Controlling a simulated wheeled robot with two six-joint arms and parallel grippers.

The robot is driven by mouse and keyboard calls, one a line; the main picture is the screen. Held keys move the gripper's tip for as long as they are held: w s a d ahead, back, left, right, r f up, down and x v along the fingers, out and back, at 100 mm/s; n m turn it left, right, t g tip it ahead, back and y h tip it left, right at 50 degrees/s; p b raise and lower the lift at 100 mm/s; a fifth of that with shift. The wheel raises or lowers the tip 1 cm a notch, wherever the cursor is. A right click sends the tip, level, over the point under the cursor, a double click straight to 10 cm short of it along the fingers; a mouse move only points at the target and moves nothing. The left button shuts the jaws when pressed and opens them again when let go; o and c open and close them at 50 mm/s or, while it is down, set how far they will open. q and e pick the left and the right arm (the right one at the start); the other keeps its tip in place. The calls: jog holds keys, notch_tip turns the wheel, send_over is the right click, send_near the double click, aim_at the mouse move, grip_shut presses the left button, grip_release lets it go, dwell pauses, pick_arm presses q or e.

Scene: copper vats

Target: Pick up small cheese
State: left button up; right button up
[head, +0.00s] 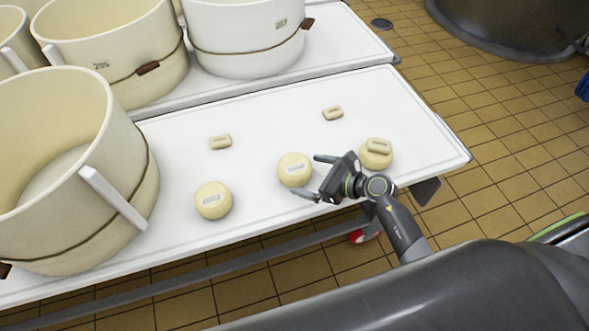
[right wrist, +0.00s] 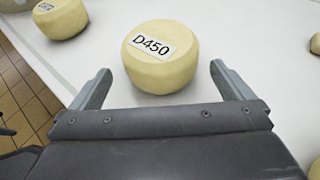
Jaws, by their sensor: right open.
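A small round pale-yellow cheese (head: 293,172) with a white label sits on the white table. It also shows in the right wrist view (right wrist: 162,72), where its label reads D450. My right gripper (head: 308,176) is open and empty, its fingers pointing at this cheese. In the right wrist view the cheese lies just ahead of and between the fingertips (right wrist: 160,72), with gaps on both sides. A second labelled round cheese (head: 212,202) sits to the left. A third round cheese (head: 372,161) is right of the gripper, with an oblong piece (head: 379,146) on top. My left gripper is not in view.
Two small oblong pieces (head: 220,142) (head: 333,113) lie farther back on the white table (head: 265,130). A large cream vat (head: 75,190) with a handle stands at the left. More vats (head: 245,40) stand on the table behind. Tiled floor (head: 490,150) lies beyond the right edge.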

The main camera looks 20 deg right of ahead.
aim_at(295, 170)
jog(key=x, duration=0.5)
jog(key=shift+w+a+f+b, duration=0.15)
jog(key=shift+w+a+b, duration=0.05)
jog(key=shift+w+b, duration=0.1)
jog(key=c, duration=1.1)
